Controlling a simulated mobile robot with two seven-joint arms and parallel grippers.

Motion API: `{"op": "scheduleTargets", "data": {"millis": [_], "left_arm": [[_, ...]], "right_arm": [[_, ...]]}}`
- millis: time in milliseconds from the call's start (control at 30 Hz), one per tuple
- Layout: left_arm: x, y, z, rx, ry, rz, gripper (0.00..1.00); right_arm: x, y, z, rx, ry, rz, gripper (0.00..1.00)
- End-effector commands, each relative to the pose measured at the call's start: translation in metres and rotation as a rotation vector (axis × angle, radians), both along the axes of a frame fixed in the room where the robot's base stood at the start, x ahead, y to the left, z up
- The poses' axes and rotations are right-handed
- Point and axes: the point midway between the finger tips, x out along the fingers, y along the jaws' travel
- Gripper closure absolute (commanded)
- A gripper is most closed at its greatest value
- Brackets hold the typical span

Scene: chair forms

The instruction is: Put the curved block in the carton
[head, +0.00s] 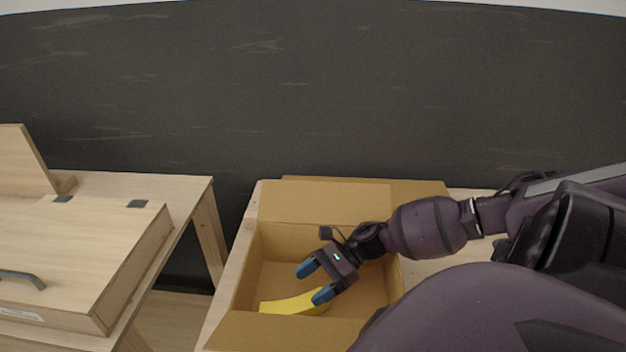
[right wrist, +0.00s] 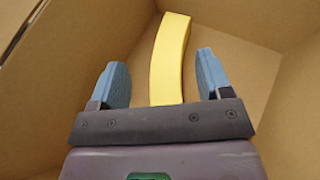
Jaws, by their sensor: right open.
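The yellow curved block (head: 290,305) lies inside the open cardboard carton (head: 325,215), toward its near left side. In the right wrist view the curved block (right wrist: 170,55) extends away from between my finger pads, with a gap on both sides. My right gripper (head: 314,283) reaches into the carton from the right, just above the block. Its blue fingers are open, and they also show apart in the right wrist view (right wrist: 158,80). Part of the block is hidden behind the gripper in both views. My left gripper does not show.
The carton stands on a light wooden table (head: 227,300) with its flaps folded outward. At the left, a wooden case (head: 85,250) with a dark handle sits on another wooden table, with a gap between the tables. A dark wall (head: 300,90) stands behind.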

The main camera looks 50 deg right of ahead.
Motion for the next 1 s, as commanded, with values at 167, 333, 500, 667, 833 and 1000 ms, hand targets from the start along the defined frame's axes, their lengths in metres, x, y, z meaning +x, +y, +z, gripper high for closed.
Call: {"op": "scheduleTargets", "data": {"millis": [167,333,500,667,833,1000], "left_arm": [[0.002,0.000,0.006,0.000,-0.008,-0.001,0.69],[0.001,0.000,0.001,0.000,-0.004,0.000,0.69],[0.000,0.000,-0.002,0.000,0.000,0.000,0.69],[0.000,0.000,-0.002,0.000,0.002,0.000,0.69],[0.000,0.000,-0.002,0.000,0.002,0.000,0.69],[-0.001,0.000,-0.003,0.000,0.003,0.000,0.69]], "right_arm": [[-0.006,-0.017,0.013,-0.002,0.002,-0.003,0.28],[-0.015,-0.042,0.023,-0.002,0.003,-0.001,0.28],[-0.020,-0.059,0.032,-0.001,0.000,-0.001,0.28],[-0.023,-0.065,0.035,0.000,-0.001,0.001,0.28],[-0.023,-0.066,0.036,0.000,-0.002,0.002,0.28],[-0.023,-0.065,0.036,0.001,-0.001,0.000,0.28]]}}
